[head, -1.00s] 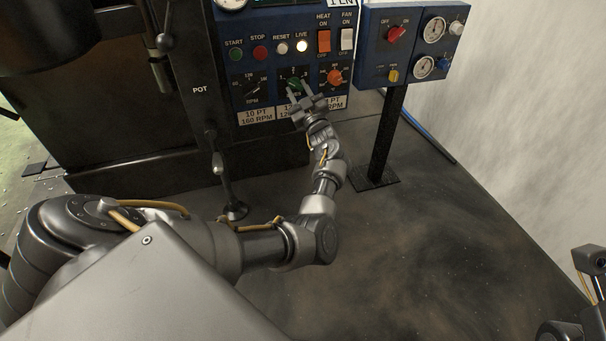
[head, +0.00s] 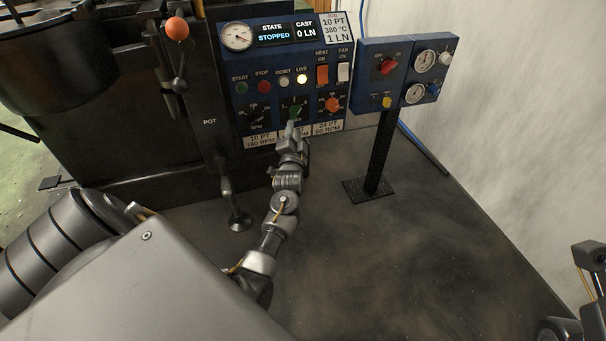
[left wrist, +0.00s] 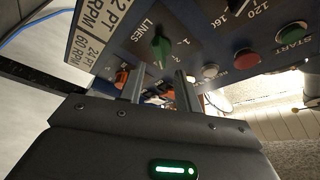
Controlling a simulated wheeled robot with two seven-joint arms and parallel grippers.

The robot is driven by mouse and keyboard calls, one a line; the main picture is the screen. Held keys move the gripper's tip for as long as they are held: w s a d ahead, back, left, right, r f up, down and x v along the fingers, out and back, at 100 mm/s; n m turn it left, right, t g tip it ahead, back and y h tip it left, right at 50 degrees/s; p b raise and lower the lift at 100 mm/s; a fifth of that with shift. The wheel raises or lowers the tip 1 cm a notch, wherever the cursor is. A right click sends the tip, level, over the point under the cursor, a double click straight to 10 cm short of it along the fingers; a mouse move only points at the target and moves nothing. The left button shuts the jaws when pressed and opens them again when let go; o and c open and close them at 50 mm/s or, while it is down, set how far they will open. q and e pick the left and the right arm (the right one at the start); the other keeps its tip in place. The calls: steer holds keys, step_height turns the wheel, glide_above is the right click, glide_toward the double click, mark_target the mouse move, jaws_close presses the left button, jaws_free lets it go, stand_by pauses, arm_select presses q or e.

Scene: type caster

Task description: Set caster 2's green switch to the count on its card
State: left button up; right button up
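The green switch (head: 295,111) is on the blue control panel, under the word LINES; it also shows in the left wrist view (left wrist: 161,46) with a number scale beside it. Its exact setting is hard to read. The job card (head: 333,28) at the panel's top right reads 10 PT, 380 °C, 1 LN. My left gripper (head: 291,127) is just below the switch in the head view. In the left wrist view its fingers (left wrist: 160,82) stand apart with nothing between them, and the switch shows beyond their tips. My right gripper is not clearly seen.
The orange knob (head: 332,105), the RPM dial (head: 257,114) and a row of buttons surround the switch. The display (head: 273,33) reads STOPPED, with CAST 0 LN. A second blue box (head: 370,68) on a black post stands right. The floor in front is clear.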

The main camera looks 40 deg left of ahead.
arm_select(q)
steer(key=s+d+f+g+h+p, duration=0.2)
steer(key=s+d+f+h+p, duration=0.2)
steer(key=s+d+f+p, duration=0.3)
steer(key=s+d+f+g+h+p, duration=0.3)
steer(key=s+d+f+p, duration=0.4)
steer(key=f, duration=0.5)
steer(key=shift+s+d+f+h, duration=0.15)
steer(key=shift+d+f+h, duration=0.25)
steer(key=shift+h, duration=0.4)
steer(key=shift+r, duration=0.1)
